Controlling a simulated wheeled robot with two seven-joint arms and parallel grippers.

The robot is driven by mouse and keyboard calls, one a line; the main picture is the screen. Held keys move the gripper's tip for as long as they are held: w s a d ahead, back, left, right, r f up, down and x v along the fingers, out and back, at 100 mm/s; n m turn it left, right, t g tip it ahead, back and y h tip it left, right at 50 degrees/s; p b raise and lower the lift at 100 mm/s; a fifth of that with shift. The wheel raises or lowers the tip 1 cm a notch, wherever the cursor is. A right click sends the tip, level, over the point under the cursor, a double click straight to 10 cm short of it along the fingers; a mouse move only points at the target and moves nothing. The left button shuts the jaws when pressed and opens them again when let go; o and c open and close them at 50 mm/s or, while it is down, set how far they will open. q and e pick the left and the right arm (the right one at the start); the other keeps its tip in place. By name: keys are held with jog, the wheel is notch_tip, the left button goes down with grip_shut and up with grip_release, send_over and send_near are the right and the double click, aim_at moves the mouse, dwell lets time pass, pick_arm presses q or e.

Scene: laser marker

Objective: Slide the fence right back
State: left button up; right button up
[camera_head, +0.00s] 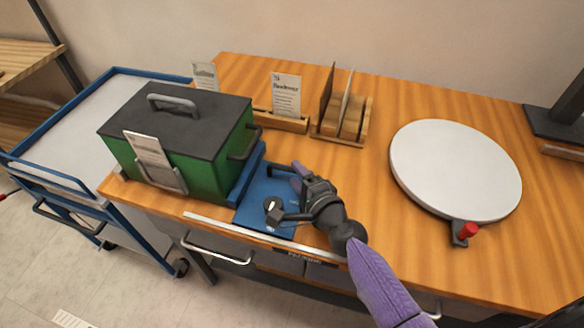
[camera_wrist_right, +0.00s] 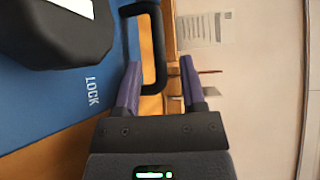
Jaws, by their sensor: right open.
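A blue plate (camera_head: 262,190) lies on the bench beside the green box, and its word "LOCK" shows in the right wrist view (camera_wrist_right: 88,110). A dark knob (camera_head: 273,203) with a pale top stands on it; a large black part with a white label (camera_wrist_right: 60,30) fills the wrist view's upper left. A black U-shaped handle (camera_wrist_right: 157,45) reaches between the fingertips of my right gripper (camera_wrist_right: 160,80). The gripper is open; I cannot tell whether a finger touches the handle. In the head view my right gripper (camera_head: 298,190) covers part of the plate. I cannot clearly make out the fence.
The green box (camera_head: 205,165) with a black lid stands left of the plate. A wooden rack (camera_head: 345,118) and card holder (camera_head: 287,95) stand behind. A round white disc (camera_head: 455,168) with a red-knobbed clamp is at right. A blue-edged cart (camera_head: 75,115) stands left.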

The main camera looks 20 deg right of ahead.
jog(key=shift+x, duration=1.2)
grip_shut()
jog(key=shift+s, duration=0.1)
dwell(0.5)
